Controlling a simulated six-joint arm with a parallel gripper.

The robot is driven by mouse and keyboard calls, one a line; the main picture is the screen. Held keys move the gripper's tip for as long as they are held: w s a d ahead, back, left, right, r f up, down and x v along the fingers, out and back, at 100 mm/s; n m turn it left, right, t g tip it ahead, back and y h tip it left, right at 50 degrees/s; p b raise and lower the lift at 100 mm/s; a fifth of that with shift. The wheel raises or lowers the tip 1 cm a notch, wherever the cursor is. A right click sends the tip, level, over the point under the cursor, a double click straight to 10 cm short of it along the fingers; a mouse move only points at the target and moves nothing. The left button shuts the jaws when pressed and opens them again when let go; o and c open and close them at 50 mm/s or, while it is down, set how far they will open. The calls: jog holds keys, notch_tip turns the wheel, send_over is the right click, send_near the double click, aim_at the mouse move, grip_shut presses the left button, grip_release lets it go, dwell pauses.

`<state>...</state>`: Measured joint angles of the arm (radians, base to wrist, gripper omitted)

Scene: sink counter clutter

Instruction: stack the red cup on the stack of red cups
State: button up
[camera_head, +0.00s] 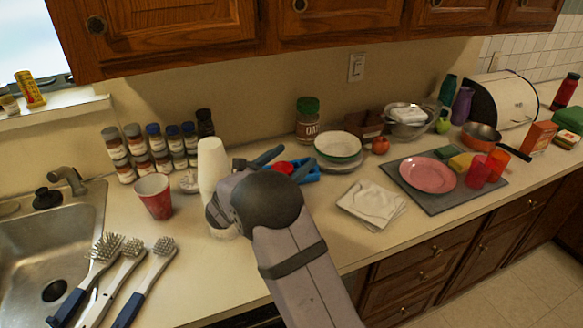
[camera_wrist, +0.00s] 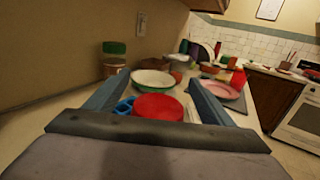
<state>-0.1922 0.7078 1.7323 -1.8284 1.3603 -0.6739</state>
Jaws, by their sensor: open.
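A red cup with a white inside (camera_head: 155,197) stands upright on the counter between the sink and a stack of white cups. A round red thing (camera_head: 283,167) lies beyond my gripper (camera_head: 292,158); it shows between my fingers in the wrist view (camera_wrist: 158,107). I cannot tell whether it is a cup or a lid, and my arm hides part of it. Two red see-through cups (camera_head: 475,172) stand apart on the dark mat at the right. My gripper is open, points right along the counter, and holds nothing visible. I cannot make out a clear stack of red cups.
The white cup stack (camera_head: 211,165) stands tall beside my wrist. Several spice jars (camera_head: 132,155) line the wall. Brushes (camera_head: 122,275) lie by the sink (camera_head: 35,240). A green-rimmed bowl (camera_head: 338,147), white napkins (camera_head: 372,204) and a pink plate (camera_head: 428,174) lie to the right.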

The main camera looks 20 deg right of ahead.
notch_tip(320, 180, up, 7)
jog(key=b, duration=0.1)
dwell(0.3)
jog(key=shift+r, duration=0.1)
dwell(0.5)
jog(key=s+f+m+g+y+p, duration=0.35)
jog(key=s+m+p, duration=0.2)
jog(key=s, duration=0.55)
jog(key=s+f+m+g+y+p, duration=0.35)
jog(key=s+m+g+p, duration=0.2)
jog(key=s, duration=0.45)
jog(key=s+a+r+m+y+p, duration=0.2)
jog(key=s+a+m+y+p, duration=0.65)
jog(key=s+a+m, duration=0.45)
notch_tip(320, 180, down, 6)
jog(key=b, duration=0.6)
jog(key=shift+a+r, duration=0.15)
jog(key=shift+r, duration=0.1)
